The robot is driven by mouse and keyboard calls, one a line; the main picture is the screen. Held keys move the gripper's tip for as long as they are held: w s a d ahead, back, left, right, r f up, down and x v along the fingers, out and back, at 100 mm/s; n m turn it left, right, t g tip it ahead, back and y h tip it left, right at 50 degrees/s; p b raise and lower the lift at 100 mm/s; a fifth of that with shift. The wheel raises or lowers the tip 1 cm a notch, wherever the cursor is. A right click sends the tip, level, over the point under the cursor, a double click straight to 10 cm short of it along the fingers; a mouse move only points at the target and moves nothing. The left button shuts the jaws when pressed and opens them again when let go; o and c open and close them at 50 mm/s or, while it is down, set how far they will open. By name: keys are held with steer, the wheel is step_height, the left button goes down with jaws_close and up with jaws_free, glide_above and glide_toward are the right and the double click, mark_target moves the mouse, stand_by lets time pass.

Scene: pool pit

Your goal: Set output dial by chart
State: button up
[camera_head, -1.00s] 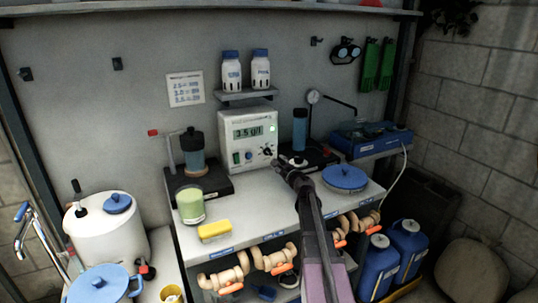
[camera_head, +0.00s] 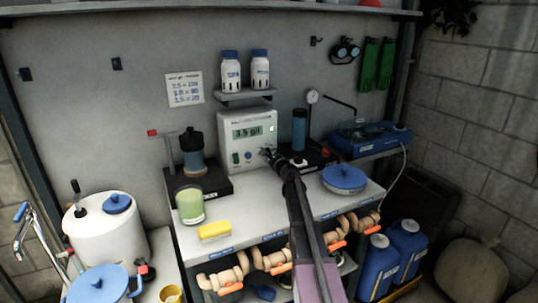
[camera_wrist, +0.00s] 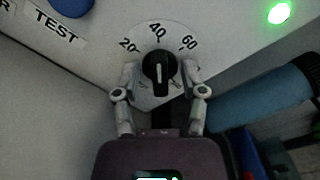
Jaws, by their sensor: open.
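The white control box (camera_head: 249,138) stands on the bench against the wall, with a display reading about 3.5 g/l and a lit green lamp. Its black output dial (camera_wrist: 158,72) shows in the wrist view, with a white pointer line aimed roughly up toward 40; marks 20, 40 and 60 are visible. My gripper (camera_wrist: 160,80) is open, its two fingers on either side of the dial; I cannot tell whether they touch it. In the head view my gripper (camera_head: 270,155) hides most of the dial. The paper chart (camera_head: 184,88) hangs on the wall at left, with several lines pairing readings with numbers.
Blue-capped bottles (camera_head: 231,70) stand on a small shelf above the box. A dark cylinder (camera_head: 193,153) on a stand, a green jar (camera_head: 190,205) and a yellow sponge (camera_head: 214,231) are left. A blue-lidded dish (camera_head: 344,178) is right. A blue TEST button (camera_wrist: 72,6) is near the dial.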

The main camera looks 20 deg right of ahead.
jaws_close()
steer(key=shift+d, duration=0.1)
steer(key=shift+n, duration=0.3)
steer(key=n, duration=0.9)
steer(key=shift+n, duration=0.3)
stand_by(0.4)
